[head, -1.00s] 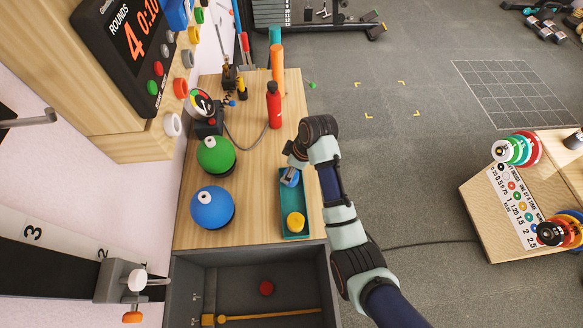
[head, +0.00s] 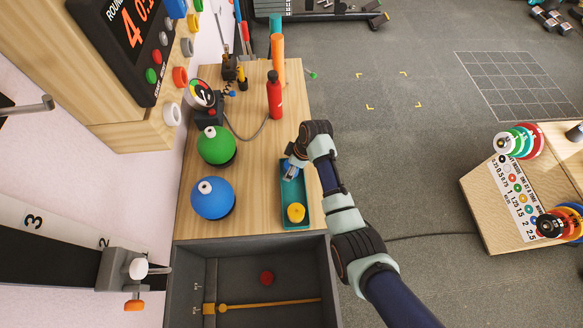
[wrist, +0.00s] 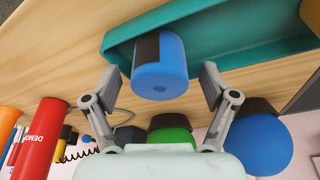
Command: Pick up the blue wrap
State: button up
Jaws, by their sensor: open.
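The blue wrap (wrist: 158,68) is a short roll with a dark strip on its side. It is at the teal tray (wrist: 235,50) and sits between the spread fingers of my gripper (wrist: 160,84) in the wrist view, with gaps showing on both sides. In the head view the blue wrap (head: 288,174) is at the far end of the tray, partly hidden by my gripper (head: 290,165). My gripper is open and holds nothing.
A yellow roll (head: 296,212) stands in the tray's near end. Left of the tray are a green ball (head: 216,146) and a blue ball (head: 212,198). A red bottle (head: 274,96) stands behind. A grey open drawer (head: 250,300) lies in front.

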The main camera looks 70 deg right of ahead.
jog(key=c, duration=1.3)
jog(key=shift+o, duration=0.2)
jog(key=shift+r, duration=0.15)
notch_tip(320, 180, up, 20)
jog(key=p, duration=0.3)
